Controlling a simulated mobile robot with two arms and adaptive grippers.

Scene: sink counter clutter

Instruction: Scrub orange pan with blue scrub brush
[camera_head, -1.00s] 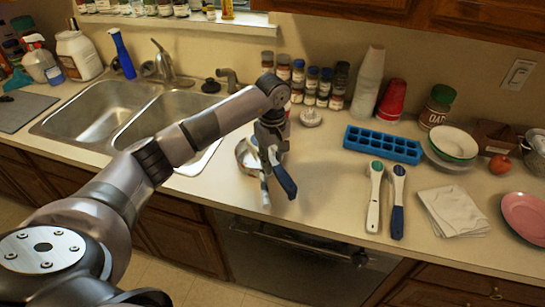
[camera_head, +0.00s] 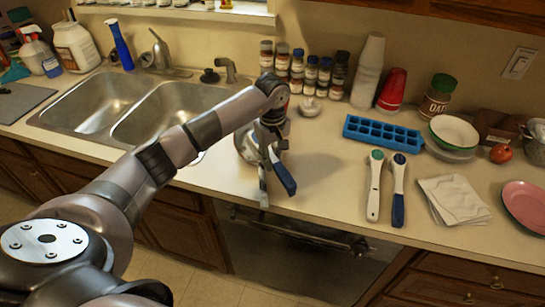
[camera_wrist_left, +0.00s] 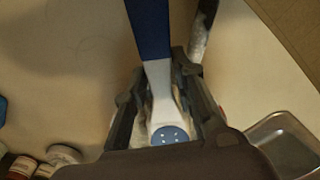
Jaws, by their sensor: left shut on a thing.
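My left gripper (camera_wrist_left: 166,110) is shut on a scrub brush (camera_wrist_left: 150,30) with a dark blue handle, a white neck and a round blue end. In the head view this brush (camera_head: 284,178) slants down to the right from the gripper (camera_head: 270,145). A small metallic-looking pan (camera_head: 243,143) stands on the counter behind and beside the gripper, largely hidden. A pale, dark-edged handle-like part (camera_wrist_left: 206,25) lies beside the brush in the wrist view. The pan's orange colour and any bristle contact cannot be made out. My right gripper is not in view.
Another blue-handled brush (camera_head: 398,195) and a green-ended white brush (camera_head: 374,185) lie to the right. Behind are a blue ice tray (camera_head: 382,134), spice jars (camera_head: 311,75) and cups (camera_head: 368,70). The double sink (camera_head: 175,110) is left.

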